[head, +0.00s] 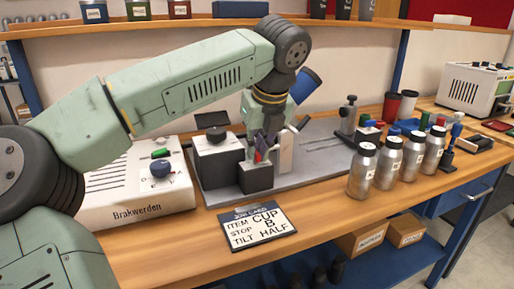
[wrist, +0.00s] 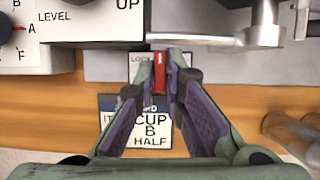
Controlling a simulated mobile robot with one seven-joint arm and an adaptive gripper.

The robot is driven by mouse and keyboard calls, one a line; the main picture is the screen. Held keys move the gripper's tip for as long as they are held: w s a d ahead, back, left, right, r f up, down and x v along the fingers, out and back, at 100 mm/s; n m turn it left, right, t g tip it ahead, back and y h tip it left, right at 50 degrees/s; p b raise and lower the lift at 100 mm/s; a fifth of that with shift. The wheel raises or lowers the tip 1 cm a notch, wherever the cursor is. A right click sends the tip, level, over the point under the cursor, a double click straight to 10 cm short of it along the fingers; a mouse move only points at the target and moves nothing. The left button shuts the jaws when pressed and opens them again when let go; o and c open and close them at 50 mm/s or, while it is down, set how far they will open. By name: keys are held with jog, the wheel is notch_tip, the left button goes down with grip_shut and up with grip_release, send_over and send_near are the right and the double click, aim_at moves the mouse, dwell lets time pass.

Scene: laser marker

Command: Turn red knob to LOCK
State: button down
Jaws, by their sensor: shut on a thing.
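The red knob (head: 258,157) sits on a small dark block (head: 257,178) at the front of the grey fixture plate. It also shows in the wrist view (wrist: 159,82) as a narrow red bar between my fingertips. My gripper (wrist: 161,72) is shut on the red knob, with one finger on each side. In the head view my gripper (head: 260,150) points down at the block and partly covers the knob. The knob's exact angle against the label is hard to tell.
A job card (head: 257,224) reading CUP, B, HALF lies in front of the block. A white Brakwerden box (head: 135,195) with a blue knob stands left. Several metal bottles (head: 362,172) stand right. The table's front edge is mostly clear.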

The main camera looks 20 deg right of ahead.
jog(key=c, duration=2)
grip_release()
jog(key=shift+o, duration=0.2)
jog(key=shift+r, duration=0.1)
jog(key=v, duration=0.7)
jog(key=shift+s+r, duration=0.1)
jog(key=shift+r, duration=0.1)
notch_tip(320, 180, up, 7)
jog(key=p, duration=0.7)
